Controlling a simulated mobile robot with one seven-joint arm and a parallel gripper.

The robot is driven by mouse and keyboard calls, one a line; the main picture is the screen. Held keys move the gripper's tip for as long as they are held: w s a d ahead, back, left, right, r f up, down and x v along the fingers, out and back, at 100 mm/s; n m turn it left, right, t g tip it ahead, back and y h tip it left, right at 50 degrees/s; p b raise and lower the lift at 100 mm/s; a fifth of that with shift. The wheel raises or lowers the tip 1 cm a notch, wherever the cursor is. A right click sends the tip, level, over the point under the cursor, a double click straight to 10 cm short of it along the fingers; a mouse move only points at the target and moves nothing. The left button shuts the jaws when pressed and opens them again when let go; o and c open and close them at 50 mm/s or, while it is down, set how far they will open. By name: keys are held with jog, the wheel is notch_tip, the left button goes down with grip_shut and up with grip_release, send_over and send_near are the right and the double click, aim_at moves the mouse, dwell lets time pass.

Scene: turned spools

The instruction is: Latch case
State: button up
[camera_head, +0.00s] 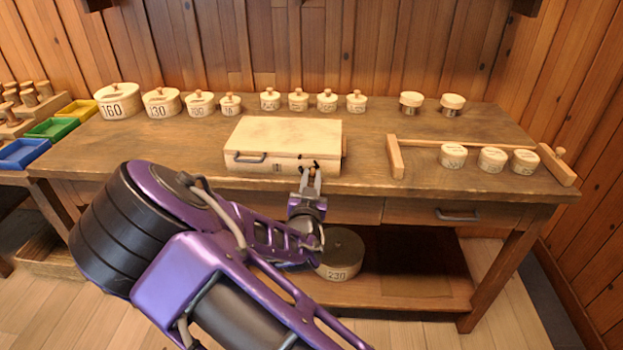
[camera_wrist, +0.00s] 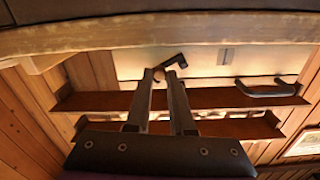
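The case (camera_head: 283,137) is a pale wooden box near the front edge of the workbench, its lid lying flat. A dark handle (camera_head: 250,158) is on its front at the left; it shows at the right in the wrist view (camera_wrist: 265,88). A small dark latch (camera_wrist: 172,64) is on the case front. My gripper (camera_head: 311,172) is in front of the case, at the latch. In the wrist view my gripper's fingers (camera_wrist: 161,75) stand apart, with the latch's lower end close to the gap at their tips. I cannot tell whether they touch it.
The workbench (camera_head: 370,170) has lidded wooden pots (camera_head: 161,102) along its back. A wooden rail frame (camera_head: 395,157) with several small pots stands to the right. A large round weight (camera_head: 341,262) sits on the lower shelf. Colored bins (camera_head: 52,128) are at the left.

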grip_shut()
jog(key=n, duration=0.1)
jog(key=r+n, duration=0.1)
jog(key=shift+a+n+p, duration=0.1)
jog(key=shift+n+p, duration=0.3)
jog(key=n, duration=0.2)
jog(key=n+p, duration=0.1)
jog(key=shift+a+r, duration=0.3)
jog(key=shift+r, duration=0.1)
jog(key=n, duration=0.2)
jog(key=n+p, duration=0.1)
jog(key=n, duration=0.1)
jog(key=shift+a+r, duration=0.3)
jog(key=shift+a, duration=0.05)
jog(key=shift+a+r+n+p, duration=0.1)
jog(key=shift+a+n+p, duration=0.1)
jog(key=shift+n, duration=0.4)
jog(key=shift+a+n+p, duration=0.1)
jog(key=shift+n+p, duration=0.1)
jog(key=shift+n, duration=0.4)
